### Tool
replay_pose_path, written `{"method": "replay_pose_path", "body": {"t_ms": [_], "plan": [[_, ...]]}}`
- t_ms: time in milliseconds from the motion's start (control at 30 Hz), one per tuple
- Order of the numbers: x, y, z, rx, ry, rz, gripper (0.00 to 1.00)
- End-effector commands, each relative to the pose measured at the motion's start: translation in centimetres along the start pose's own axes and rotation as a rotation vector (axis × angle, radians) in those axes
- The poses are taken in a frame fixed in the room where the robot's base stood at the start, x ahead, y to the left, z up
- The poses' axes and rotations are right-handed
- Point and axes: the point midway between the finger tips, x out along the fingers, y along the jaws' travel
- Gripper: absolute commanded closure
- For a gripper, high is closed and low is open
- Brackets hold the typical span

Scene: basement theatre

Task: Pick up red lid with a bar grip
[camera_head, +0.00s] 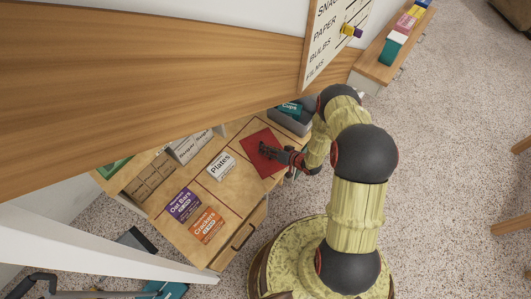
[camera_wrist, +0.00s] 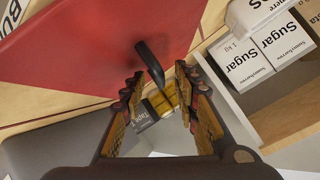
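The red lid (camera_head: 257,142) lies flat on the tan worktop, right of the Plates box. In the wrist view the red lid (camera_wrist: 85,45) fills the upper left, with its dark curved bar grip (camera_wrist: 150,62) standing out from it. My gripper (camera_wrist: 158,78) is open, with a finger on each side of the bar's near end and visible gaps between. In the head view my gripper (camera_head: 284,156) is at the lid's right part, and the bar is hard to make out there against the dark fingers.
The Plates box (camera_head: 221,166), purple Oat Bars box (camera_head: 184,205) and orange Crackers box (camera_head: 207,225) stand left of the lid. A grey bin (camera_head: 291,122) is behind it. Sugar boxes (camera_wrist: 246,62) and a Tape box (camera_wrist: 150,113) show in the wrist view. A wooden board overhangs the worktop's back.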

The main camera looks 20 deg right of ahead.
Motion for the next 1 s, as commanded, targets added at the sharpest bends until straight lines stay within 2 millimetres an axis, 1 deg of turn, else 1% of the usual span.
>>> {"method": "replay_pose_path", "body": {"t_ms": [67, 600, 1000], "plan": [[-0.04, -0.01, -0.02, 0.0, 0.0, 0.0, 0.7], [-0.06, 0.0, -0.02, 0.0, 0.0, 0.0, 1.0], [-0.06, 0.0, -0.04, 0.0, 0.001, 0.0, 1.0]]}}
